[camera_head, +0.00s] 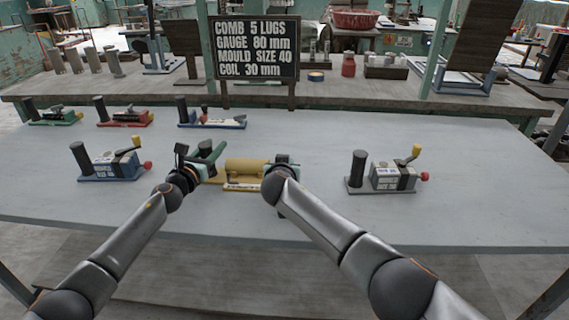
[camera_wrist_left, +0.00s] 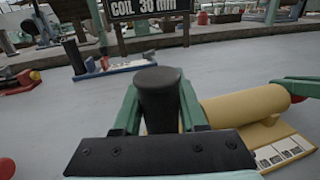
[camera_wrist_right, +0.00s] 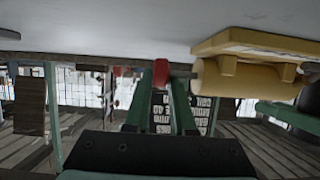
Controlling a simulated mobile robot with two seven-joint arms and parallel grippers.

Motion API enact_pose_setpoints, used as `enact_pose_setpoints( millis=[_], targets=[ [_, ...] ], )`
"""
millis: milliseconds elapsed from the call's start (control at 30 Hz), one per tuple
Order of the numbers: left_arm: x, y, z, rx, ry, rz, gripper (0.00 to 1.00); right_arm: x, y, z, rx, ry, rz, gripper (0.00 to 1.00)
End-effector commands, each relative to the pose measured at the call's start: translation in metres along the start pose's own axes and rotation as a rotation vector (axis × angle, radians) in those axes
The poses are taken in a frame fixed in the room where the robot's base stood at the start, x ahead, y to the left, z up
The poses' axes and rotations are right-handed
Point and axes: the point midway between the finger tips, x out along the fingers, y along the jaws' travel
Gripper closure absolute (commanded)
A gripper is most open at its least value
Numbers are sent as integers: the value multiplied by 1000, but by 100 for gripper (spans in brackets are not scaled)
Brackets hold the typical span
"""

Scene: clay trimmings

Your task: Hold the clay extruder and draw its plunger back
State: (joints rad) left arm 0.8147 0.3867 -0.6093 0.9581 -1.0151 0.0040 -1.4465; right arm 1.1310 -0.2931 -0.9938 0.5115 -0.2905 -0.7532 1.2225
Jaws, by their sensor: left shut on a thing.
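The clay extruder has a yellow barrel (camera_head: 246,168) on a yellow base at the table's middle. It also shows in the left wrist view (camera_wrist_left: 245,106) and the right wrist view (camera_wrist_right: 235,78). My left gripper (camera_head: 200,158) is shut on its upright black post (camera_wrist_left: 158,92), left of the barrel. My right gripper (camera_head: 282,162) is at the barrel's right end. In the right wrist view, the red plunger knob (camera_wrist_right: 161,74) lies between its fingertips. A short rod joins knob and barrel. Whether the fingers press the knob I cannot tell. The knob is hidden in the head view.
A blue device (camera_head: 108,168) stands left and a grey one (camera_head: 385,178) right, both with red knobs. Green (camera_head: 55,117), red (camera_head: 124,118) and blue (camera_head: 212,121) devices stand behind. A lettered board (camera_head: 256,48) stands at the back. The table front (camera_head: 450,225) is clear.

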Motion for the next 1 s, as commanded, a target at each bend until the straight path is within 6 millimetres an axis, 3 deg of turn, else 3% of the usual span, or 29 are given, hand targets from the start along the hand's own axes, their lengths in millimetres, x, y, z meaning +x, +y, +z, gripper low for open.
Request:
enact_pose_setpoints(
  millis=[33, 200, 1000],
  targets=[
    [-1, -1, -8, 1, 13, -2, 100, 0, 0, 1, 0, 0, 0, 84],
    [-1, -1, -8, 1, 13, -2, 100, 0, 0, 1, 0, 0, 0, 100],
    [-1, -1, -8, 1, 13, -2, 100, 0, 0, 1, 0, -1, 0, 100]
  ],
)
